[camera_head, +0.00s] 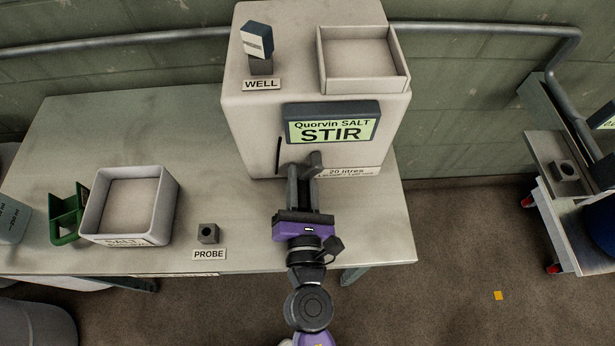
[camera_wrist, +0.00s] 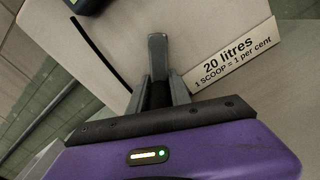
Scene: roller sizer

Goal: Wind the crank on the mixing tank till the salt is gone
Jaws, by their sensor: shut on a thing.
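The mixing tank (camera_head: 255,115) is a pale box on the table, its green display reading "Quorvin SALT STIR" (camera_head: 333,127). The grey crank (camera_head: 315,160) is on its front, below the display; its upper end also shows in the wrist view (camera_wrist: 157,48). My gripper (camera_head: 304,178) is shut on the crank, with its fingers on either side of it in the wrist view (camera_wrist: 159,85). The fingers hide the lower part of the crank. The inside of the tank and any salt in it cannot be seen.
A white tray labelled SALT (camera_head: 167,205) and a green scoop (camera_head: 66,220) are at the table's left. A small PROBE holder (camera_head: 208,233) is nearer. A probe stands in the WELL (camera_head: 258,45) on the tank, beside an open tray (camera_head: 400,62). A trolley (camera_head: 540,150) stands right.

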